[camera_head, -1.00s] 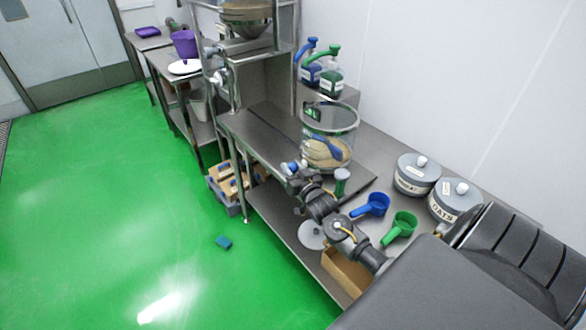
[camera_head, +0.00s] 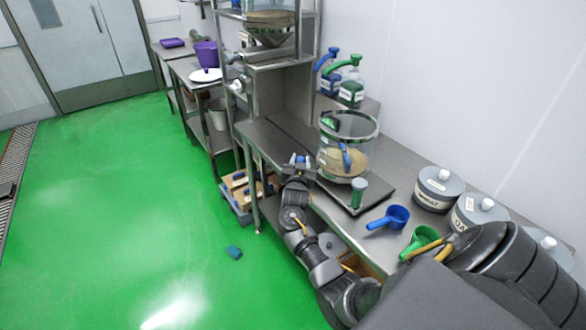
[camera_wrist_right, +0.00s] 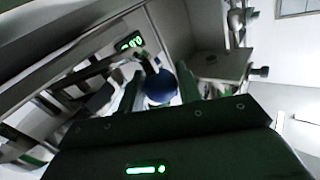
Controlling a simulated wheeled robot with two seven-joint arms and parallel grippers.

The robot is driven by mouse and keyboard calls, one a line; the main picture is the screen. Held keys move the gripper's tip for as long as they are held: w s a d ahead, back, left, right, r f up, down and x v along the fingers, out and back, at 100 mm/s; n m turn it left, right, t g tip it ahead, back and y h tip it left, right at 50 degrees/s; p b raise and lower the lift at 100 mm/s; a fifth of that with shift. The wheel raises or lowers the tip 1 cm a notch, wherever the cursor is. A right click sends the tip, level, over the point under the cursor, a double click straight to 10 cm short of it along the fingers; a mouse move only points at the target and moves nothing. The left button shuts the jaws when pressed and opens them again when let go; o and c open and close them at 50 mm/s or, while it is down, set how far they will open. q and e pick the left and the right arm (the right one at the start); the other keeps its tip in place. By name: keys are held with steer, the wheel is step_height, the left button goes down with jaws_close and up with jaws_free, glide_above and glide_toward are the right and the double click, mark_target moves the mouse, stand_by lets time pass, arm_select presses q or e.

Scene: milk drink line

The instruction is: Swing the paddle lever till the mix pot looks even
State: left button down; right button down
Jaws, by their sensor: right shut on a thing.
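The mix pot (camera_head: 329,166) is a clear round vessel with a metal rim on the metal bench. Beige contents lie in its bottom, and a blue paddle (camera_head: 346,158) stands in them. How even the mix is cannot be told at this size. My right gripper (camera_head: 298,161) is at the bench's front edge, left of the pot. In the right wrist view, a round blue knob (camera_wrist_right: 160,88) sits between its fingers, and the gripper is shut on it. The lever's link to the paddle is hidden. My left gripper is out of view.
A blue scoop (camera_head: 396,217), a green scoop (camera_head: 418,241) and grey lidded tubs (camera_head: 438,188) are to the right. Two pump bottles (camera_head: 351,88) stand behind.

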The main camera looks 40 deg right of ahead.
steer(key=shift+w+d, duration=0.35)
steer(key=c, duration=1)
jaws_free()
steer(key=shift+d, duration=0.1)
steer(key=shift+s+a, duration=0.2)
steer(key=shift+a, duration=0.15)
steer(key=b+v, duration=0.1)
steer(key=v, duration=0.9)
steer(key=shift+s+r+b, duration=0.1)
steer(key=shift+s+b, duration=0.05)
steer(key=shift+b, duration=0.2)
